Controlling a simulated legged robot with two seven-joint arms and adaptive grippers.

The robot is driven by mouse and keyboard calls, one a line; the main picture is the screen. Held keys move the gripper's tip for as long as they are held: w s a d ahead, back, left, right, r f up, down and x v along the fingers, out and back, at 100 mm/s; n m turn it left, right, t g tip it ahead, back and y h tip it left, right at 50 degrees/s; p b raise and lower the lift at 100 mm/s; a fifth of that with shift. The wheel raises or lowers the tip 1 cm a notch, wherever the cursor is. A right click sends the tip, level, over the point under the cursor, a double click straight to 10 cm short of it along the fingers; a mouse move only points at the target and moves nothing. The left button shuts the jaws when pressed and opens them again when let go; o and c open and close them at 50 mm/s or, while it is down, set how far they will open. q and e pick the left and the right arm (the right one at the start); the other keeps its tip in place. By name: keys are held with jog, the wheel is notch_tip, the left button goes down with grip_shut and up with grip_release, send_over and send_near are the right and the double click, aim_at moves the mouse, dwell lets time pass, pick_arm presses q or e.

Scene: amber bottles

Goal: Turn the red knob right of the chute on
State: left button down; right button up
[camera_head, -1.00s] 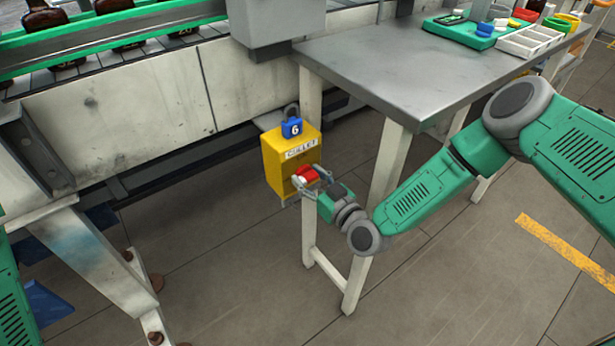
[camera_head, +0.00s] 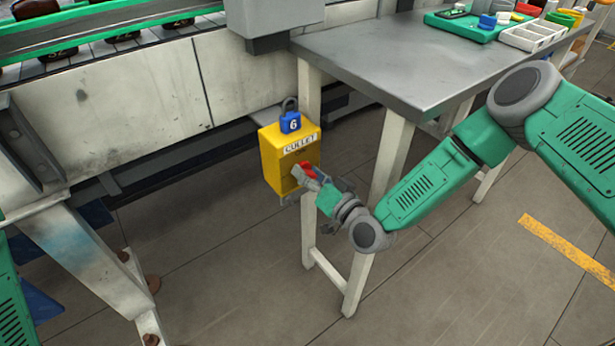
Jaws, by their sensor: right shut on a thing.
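The red knob (camera_head: 309,169) sits on the front of a yellow box (camera_head: 280,165) with a label that reads CULLET. A blue padlock (camera_head: 291,122) marked 6 stands on top of the box. My right gripper (camera_head: 303,174) is shut on the red knob, and its fingers hide part of it. The gripper is tilted against the box front. My left gripper is not in view; only a piece of green arm shows at the left edge. The chute is the grey housing (camera_head: 270,22) above the box, as far as I can tell.
A grey metal table (camera_head: 400,65) stands to the right of the box, with its pale legs close to my right arm. A green tray (camera_head: 450,27) and a white divided tray (camera_head: 535,37) are on it. Bottles stand on the conveyor (camera_head: 130,45) at upper left.

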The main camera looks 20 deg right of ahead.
jog(key=m+b, duration=0.1)
jog(key=m, duration=0.2)
jog(key=m+b, duration=0.1)
jog(key=m, duration=0.1)
jog(key=shift+d+f+m+b, duration=0.2)
jog(key=shift+f+m+b, duration=0.1)
jog(key=m+b, duration=0.3)
jog(key=m, duration=0.2)
jog(key=shift+f+m, duration=0.1)
jog(key=shift+m, duration=0.2)
jog(key=o, duration=1.2)
jog(key=shift+c, duration=0.2)
jog(key=shift+d, duration=0.15)
jog(key=shift+s, duration=0.1)
jog(key=v, duration=1.2)
